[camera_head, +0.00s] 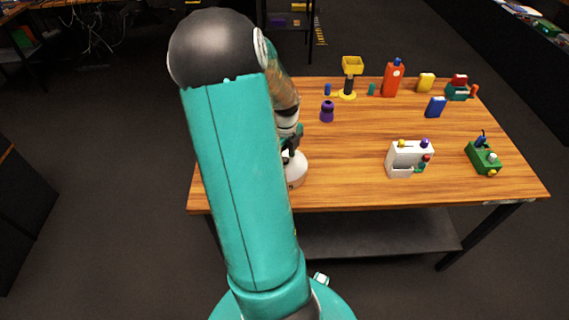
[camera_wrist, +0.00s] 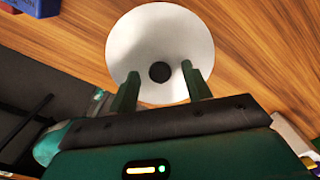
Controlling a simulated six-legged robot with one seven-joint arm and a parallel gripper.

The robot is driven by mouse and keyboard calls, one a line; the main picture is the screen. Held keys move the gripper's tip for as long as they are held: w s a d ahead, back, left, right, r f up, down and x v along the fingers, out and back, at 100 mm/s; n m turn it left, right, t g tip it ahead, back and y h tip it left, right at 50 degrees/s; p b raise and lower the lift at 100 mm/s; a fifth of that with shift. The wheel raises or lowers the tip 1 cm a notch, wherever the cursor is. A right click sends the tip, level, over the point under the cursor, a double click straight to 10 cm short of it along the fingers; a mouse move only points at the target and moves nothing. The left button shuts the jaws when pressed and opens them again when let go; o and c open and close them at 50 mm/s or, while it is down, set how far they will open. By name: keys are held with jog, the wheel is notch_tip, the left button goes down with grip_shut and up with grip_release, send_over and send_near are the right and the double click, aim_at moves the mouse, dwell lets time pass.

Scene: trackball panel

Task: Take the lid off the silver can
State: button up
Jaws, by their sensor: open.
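The silver can (camera_head: 296,172) stands at the near left edge of the table, partly hidden by my arm. It looks pale and rounded there. In the wrist view its lid (camera_wrist: 160,35) is a wide pale disc with a dark round knob (camera_wrist: 160,73) at the middle. My gripper (camera_wrist: 160,72) is open, with one green finger on each side of the knob and gaps between knob and fingers. In the head view my gripper (camera_head: 291,148) is over the can. The lid looks to be on the can; its body is hidden in the wrist view.
The wooden table (camera_head: 350,140) is clear right of the can. A white panel box (camera_head: 405,160) and a green box (camera_head: 483,158) stand farther right. A purple object (camera_head: 327,111) stands behind the can.

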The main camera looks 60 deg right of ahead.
jog(key=shift+f, duration=0.2)
jog(key=c, duration=1)
jog(key=shift+c, duration=0.2)
jog(key=shift+r, duration=0.15)
jog(key=shift+r, duration=0.6)
jog(key=w+a+r, duration=0.8)
jog(key=a+r, duration=0.3)
jog(key=shift+w+a+r, duration=0.15)
jog(key=shift+r, duration=0.1)
